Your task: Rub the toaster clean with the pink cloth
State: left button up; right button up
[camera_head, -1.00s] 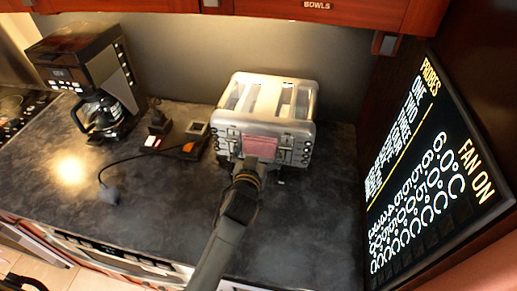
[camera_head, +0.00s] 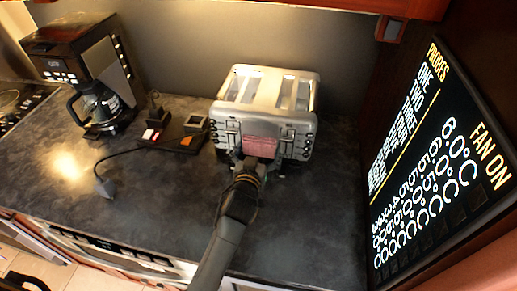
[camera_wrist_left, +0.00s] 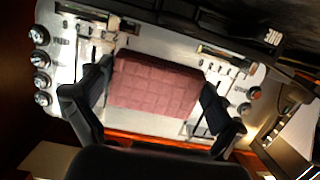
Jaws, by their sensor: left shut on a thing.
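The silver toaster (camera_head: 265,88) stands on the dark counter near the back wall, its front with knobs and levers facing me. The pink cloth (camera_head: 260,145) lies against the middle of that front. My left gripper (camera_head: 252,165) is at the toaster's front, just below the cloth in the head view. In the left wrist view the cloth (camera_wrist_left: 155,85) spans between the two fingers (camera_wrist_left: 150,105), which are shut on it, with the toaster's front panel (camera_wrist_left: 65,60) right behind. The right gripper is not in view.
A coffee maker (camera_head: 90,75) with a glass pot stands at the left. A power strip (camera_head: 178,138) with switches and a cable lies between it and the toaster. A large display panel (camera_head: 440,165) stands at the right. The front counter is mostly clear.

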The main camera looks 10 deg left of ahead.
aim_at(258, 144)
pick_arm(q)
jog(key=shift+f, duration=0.15)
jog(key=shift+r+p, duration=0.85)
jog(key=shift+r, duration=0.05)
jog(key=shift+r+p, duration=0.75)
jog(key=shift+p, duration=0.05)
jog(key=shift+r+p, duration=0.7)
jog(key=shift+r, duration=0.2)
jog(key=shift+w, duration=0.1)
